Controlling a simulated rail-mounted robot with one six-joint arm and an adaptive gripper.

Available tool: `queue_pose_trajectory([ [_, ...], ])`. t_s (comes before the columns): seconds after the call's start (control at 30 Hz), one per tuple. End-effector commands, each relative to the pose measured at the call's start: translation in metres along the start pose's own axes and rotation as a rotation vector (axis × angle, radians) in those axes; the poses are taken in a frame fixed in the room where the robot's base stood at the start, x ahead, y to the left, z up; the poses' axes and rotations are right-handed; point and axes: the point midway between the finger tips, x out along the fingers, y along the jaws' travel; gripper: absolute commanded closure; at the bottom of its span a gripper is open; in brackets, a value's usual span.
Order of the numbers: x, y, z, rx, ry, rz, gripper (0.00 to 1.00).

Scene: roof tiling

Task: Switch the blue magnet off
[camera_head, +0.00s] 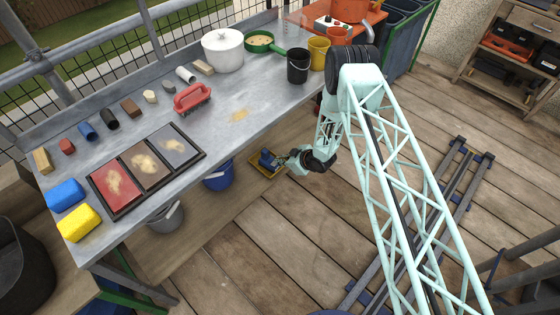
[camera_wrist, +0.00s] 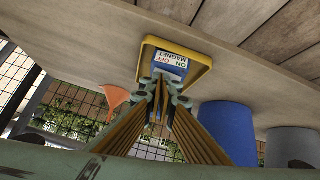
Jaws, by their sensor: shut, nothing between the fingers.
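The blue magnet (camera_head: 267,158) sits in a yellow tray (camera_head: 262,172) on the wooden board under the workbench. In the wrist view the magnet (camera_wrist: 184,71) carries a white label reading ON, OFF and MAGNET, upside down in the picture. The yellow tray (camera_wrist: 208,74) surrounds it there. My gripper (camera_head: 286,161) is right beside the magnet, low under the bench edge. In the wrist view my gripper's fingertips (camera_wrist: 162,86) are shut, with nothing between them, and overlap the magnet's near part. They hide any switch lever there; I cannot tell whether they touch it.
A blue bucket (camera_head: 218,176) and a grey bucket (camera_head: 166,218) stand on the same low board. The bench top (camera_head: 222,122) above carries several blocks, brushes, trays and pots. An orange funnel (camera_wrist: 117,97) shows in the wrist view. The plank floor to the right is partly open.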

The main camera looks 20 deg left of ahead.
Motion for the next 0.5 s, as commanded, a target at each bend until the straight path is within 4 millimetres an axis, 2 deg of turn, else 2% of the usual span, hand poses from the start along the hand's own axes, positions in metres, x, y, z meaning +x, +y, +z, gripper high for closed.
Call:
queue_pose_trajectory([
  [0.27,-0.002,0.001,-0.002,0.0,0.0,0.0,1.0],
  [0.5,-0.013,0.006,-0.013,0.0,0.0,0.001,1.0],
])
